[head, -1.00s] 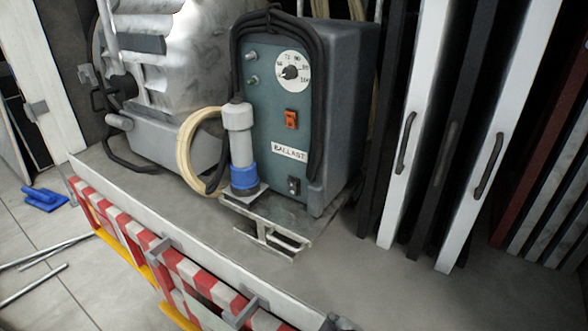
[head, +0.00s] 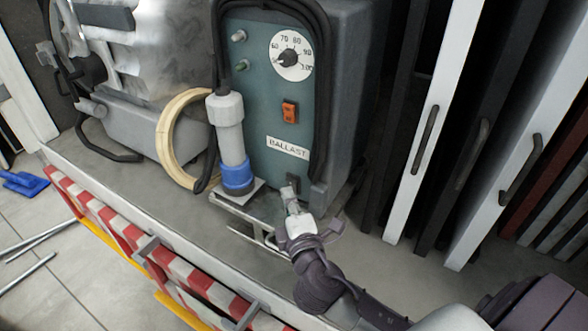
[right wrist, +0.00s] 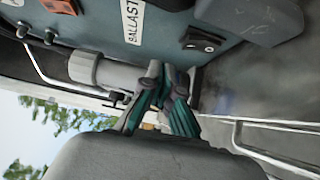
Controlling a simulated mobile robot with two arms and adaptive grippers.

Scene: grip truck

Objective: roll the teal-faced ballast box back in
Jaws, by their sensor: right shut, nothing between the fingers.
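The ballast box (head: 262,110) stands upright on the truck bed, its teal face towards me, with a dial, an orange switch and a BALLAST label. Its teal face also shows sideways in the right wrist view (right wrist: 165,35). A grey and blue connector (head: 232,150) stands at the face's left edge. A metal bracket (head: 238,212) sticks out below the face, partly hidden by my right arm. My right gripper (head: 291,200) is shut and empty in front of the face's bottom edge, just below the black rocker switch (right wrist: 204,41). Whether the fingertips touch anything is unclear. My left gripper is out of view.
A silver lamp housing (head: 150,60) and a coiled cream hose (head: 170,140) are left of the box. White and dark upright panels (head: 432,130) with handles stand close on its right. The bed's front edge has a red and white striped rail (head: 130,240).

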